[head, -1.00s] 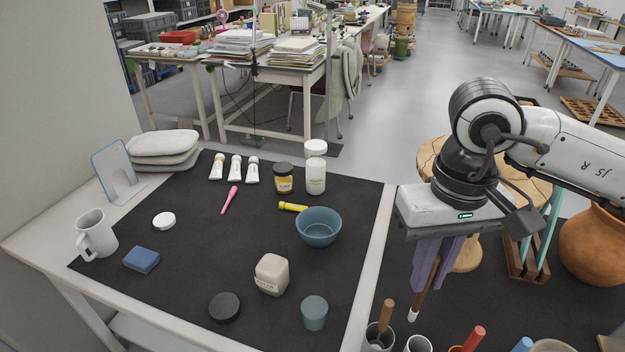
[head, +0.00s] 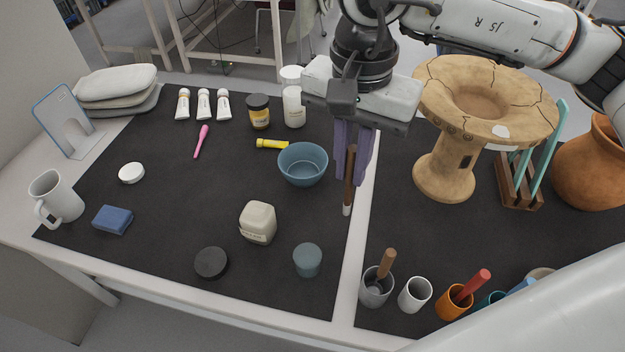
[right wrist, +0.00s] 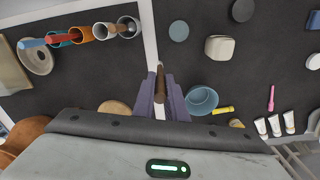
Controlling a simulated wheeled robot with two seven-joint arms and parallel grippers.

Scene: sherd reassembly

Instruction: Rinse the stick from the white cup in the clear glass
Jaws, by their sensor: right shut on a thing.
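My right gripper (head: 353,168) is shut on a brown stick (head: 348,192) with a white tip, which hangs nearly upright above the pale strip between the dark mats. In the right wrist view, the stick (right wrist: 160,80) is between the purple fingers. The white cup (head: 415,296) stands at the front, right of the gripper, and no stick shows in it. The clear glass (head: 307,262), a bluish see-through tumbler, stands on the left mat, in front and to the left of the stick tip. It also shows in the right wrist view (right wrist: 179,31). My left gripper is not seen.
A grey cup (head: 375,292) with a brown stick and an orange cup (head: 452,304) with a red one flank the white cup. A blue bowl (head: 302,165) is left of the gripper. A beige bottle (head: 258,223) and black disc (head: 211,263) are near the glass. A cracked pedestal vessel (head: 445,170) stands right.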

